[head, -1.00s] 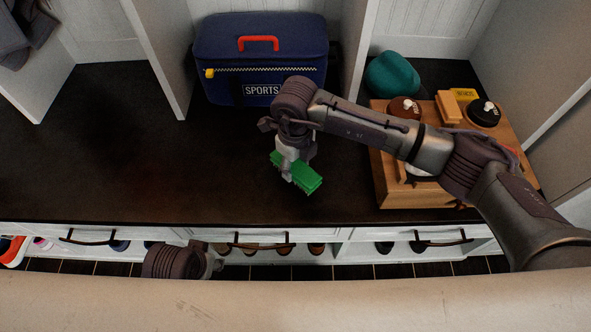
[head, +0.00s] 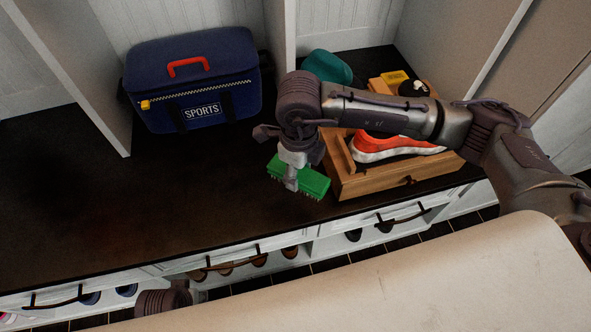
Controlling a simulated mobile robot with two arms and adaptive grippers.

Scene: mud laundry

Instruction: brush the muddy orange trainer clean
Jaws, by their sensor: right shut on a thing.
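The orange trainer (head: 392,146) with a white sole lies on the wooden box (head: 350,186) at the right of the dark bench top. My right arm passes in front of part of it, and mud on it is hard to make out. My right gripper (head: 293,172) is shut on a green brush (head: 312,182), bristles facing down, above the bench just left of the box. The brush is apart from the trainer. My left arm shows only a little at the bottom left (head: 170,299); its fingertips are not clear.
A blue sports bag (head: 195,85) stands at the back left. A teal cap (head: 327,67), a yellow block (head: 395,78) and a dark round tin (head: 413,89) are at the back right. White dividers rise behind. The left bench top is clear.

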